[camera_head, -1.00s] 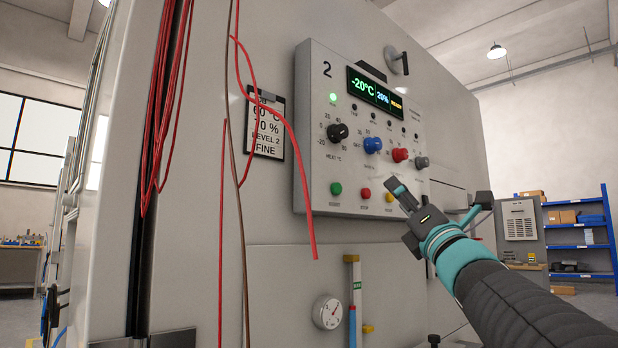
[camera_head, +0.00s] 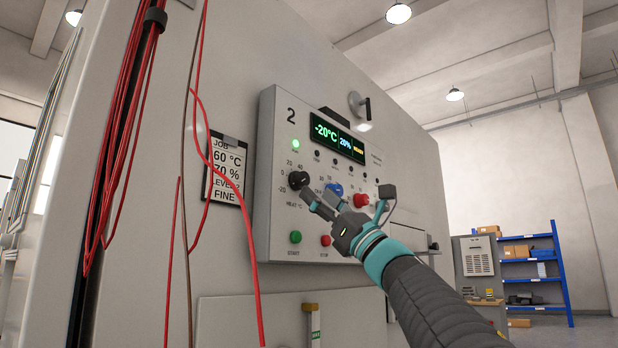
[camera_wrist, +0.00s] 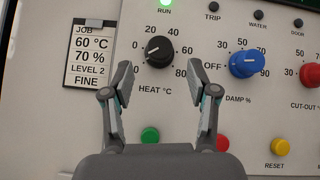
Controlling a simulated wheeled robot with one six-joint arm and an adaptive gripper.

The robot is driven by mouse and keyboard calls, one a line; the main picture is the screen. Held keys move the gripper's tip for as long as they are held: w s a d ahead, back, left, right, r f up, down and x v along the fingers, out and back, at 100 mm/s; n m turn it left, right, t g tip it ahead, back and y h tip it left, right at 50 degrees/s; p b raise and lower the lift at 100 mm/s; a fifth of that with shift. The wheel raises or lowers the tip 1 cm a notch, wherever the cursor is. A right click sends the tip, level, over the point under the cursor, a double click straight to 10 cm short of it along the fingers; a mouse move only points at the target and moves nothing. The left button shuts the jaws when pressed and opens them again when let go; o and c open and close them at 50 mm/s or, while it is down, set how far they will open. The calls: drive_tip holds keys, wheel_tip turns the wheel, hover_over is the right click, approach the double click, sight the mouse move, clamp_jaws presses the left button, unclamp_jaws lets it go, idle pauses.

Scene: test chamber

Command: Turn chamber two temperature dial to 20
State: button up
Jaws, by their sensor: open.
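The chamber two control panel (camera_head: 268,170) carries a "2" and a display (camera_head: 337,137) reading -20°C and 20%. The black HEAT °C temperature dial (camera_head: 298,180) is at the panel's left, with a scale from -20 up to 80. In the wrist view the dial (camera_wrist: 159,51) shows between and beyond my fingertips, its white mark pointing lower left, toward -20. My gripper (camera_head: 318,200) is open and empty, just right of and below the dial in the head view. In the wrist view my gripper (camera_wrist: 164,88) has its two fingers spread either side of the dial, apart from it.
A blue DAMP dial (camera_wrist: 247,64) and a red CUT-OUT dial (camera_wrist: 311,75) sit right of the temperature dial. Green (camera_wrist: 150,135), red (camera_wrist: 222,143) and yellow (camera_wrist: 280,147) buttons lie below. A job card (camera_head: 224,170) and loose red cables (camera_head: 203,135) hang at left.

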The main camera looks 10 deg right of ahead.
sight(306, 183)
drive_tip(key=shift+p+x, duration=0.7)
drive_tip(key=shift+x, duration=1.5)
drive_tip(key=c, duration=1.1)
drive_tip(key=shift+d, duration=0.15)
clamp_jaws()
drive_tip(key=shift+m+t+h, duration=0.3)
drive_tip(key=shift+m+h, duration=0.1)
